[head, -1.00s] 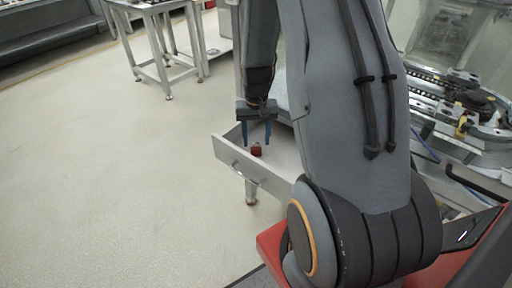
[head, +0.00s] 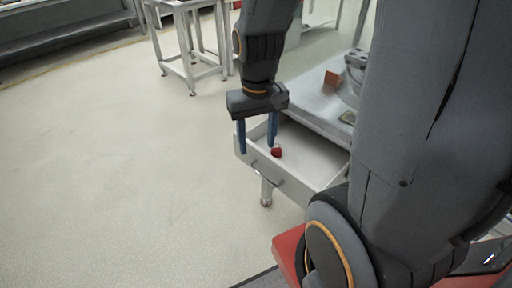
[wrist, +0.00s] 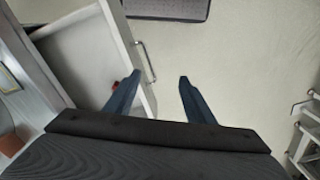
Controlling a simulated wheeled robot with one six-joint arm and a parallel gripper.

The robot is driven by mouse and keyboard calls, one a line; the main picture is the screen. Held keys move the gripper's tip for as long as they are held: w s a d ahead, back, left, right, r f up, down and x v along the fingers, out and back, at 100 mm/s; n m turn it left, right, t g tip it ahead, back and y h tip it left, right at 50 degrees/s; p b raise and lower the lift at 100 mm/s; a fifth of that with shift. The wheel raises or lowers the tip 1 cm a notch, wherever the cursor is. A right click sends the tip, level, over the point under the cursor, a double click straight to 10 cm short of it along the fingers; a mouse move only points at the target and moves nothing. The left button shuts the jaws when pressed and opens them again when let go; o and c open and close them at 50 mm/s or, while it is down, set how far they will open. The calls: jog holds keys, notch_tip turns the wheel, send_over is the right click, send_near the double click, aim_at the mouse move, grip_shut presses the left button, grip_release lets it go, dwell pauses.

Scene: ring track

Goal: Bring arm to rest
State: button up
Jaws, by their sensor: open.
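My gripper (head: 257,150) hangs from my arm with its two blue fingers apart and nothing between them. In the head view it is in front of and above the open drawer, its left finger out past the drawer's front panel. The wrist view shows the gripper (wrist: 158,80) too, with the left finger over the drawer front and the right finger over bare floor. A small red object (head: 276,152) lies in the drawer (head: 310,180). In the wrist view the red object (wrist: 115,86) is partly hidden behind the left finger.
A work table (head: 335,112) stands above the drawer, with an orange-brown block (head: 332,78) on it. A metal-framed table (head: 190,70) stands farther back. The floor (head: 120,170) to the left is clear. My arm hides much of the right side.

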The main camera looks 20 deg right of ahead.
jog(key=shift+n, duration=0.5)
jog(key=s+a, duration=0.1)
jog(key=s, duration=0.1)
jog(key=s+a+r, duration=0.1)
jog(key=shift+s+a, duration=0.15)
jog(key=shift+s, duration=0.2)
dwell(0.4)
